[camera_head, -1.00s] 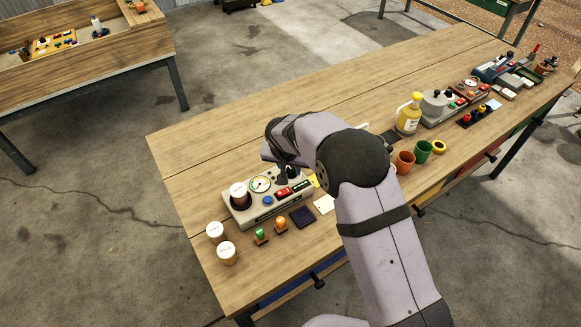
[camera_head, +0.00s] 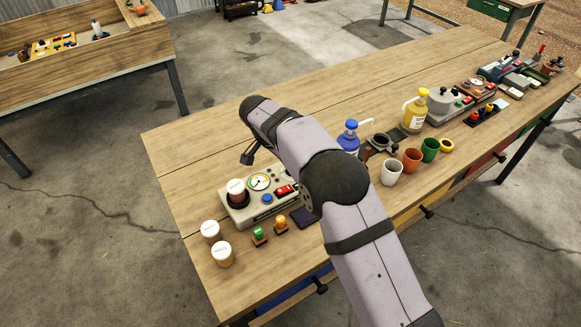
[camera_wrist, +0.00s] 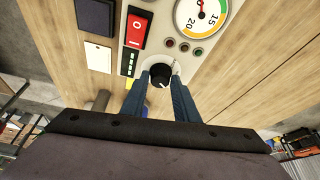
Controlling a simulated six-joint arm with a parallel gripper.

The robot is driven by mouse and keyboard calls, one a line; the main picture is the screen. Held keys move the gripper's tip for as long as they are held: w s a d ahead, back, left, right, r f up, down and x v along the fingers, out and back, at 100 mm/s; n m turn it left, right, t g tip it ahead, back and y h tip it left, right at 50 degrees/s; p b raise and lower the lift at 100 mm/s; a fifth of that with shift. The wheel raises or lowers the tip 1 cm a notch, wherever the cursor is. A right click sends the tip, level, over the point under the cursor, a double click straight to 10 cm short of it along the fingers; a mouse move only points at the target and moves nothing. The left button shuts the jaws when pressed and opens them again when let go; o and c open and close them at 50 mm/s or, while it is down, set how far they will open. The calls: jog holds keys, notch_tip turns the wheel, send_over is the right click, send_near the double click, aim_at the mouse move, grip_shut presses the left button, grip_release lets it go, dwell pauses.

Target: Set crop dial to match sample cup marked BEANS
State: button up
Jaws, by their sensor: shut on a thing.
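In the wrist view the two blue fingers of my gripper (camera_wrist: 162,83) stand on either side of a black dial knob (camera_wrist: 160,71) and are shut on it. A white pointer line shows on the knob. The dial's markings are too small to read. In the head view the knob and fingertips are hidden behind my arm. The grey-white panel (camera_head: 234,217) carries a white-lidded sample cup (camera_head: 236,186) in a dark round seat at its left end. Two more white-lidded cups (camera_head: 211,230) (camera_head: 222,253) stand on the bench to the left. I cannot read their labels clearly.
A gauge (camera_wrist: 202,14), red rocker switch (camera_wrist: 137,27) and small lamps sit close to the knob. Green (camera_head: 260,236) and orange (camera_head: 281,224) pegs stand before the panel. Bottles, coloured pots and another device fill the bench's right. The bench's back left is clear.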

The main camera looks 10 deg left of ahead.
aim_at(283, 174)
jog(key=m+h+p, duration=0.1)
jog(key=m+p, duration=0.1)
jog(key=m, duration=0.1)
jog(key=shift+w+a+r+g, duration=0.1)
jog(key=shift+r+g, duration=0.05)
jog(key=shift+g, duration=0.25)
jog(key=shift+m+g+p, duration=0.3)
jog(key=shift+m+p, duration=0.4)
jog(key=shift+m, duration=0.1)
jog(key=o, duration=1)
jog(key=shift+o, duration=0.2)
jog(key=shift+a+r, duration=0.15)
jog(key=p+v, duration=0.2)
jog(key=v, duration=0.3)
jog(key=shift+r+p, duration=0.25)
jog(key=shift+p, duration=0.05)
jog(key=shift+a+r+p, duration=0.25)
jog(key=shift+r+p, duration=0.25)
jog(key=shift+p, duration=0.65)
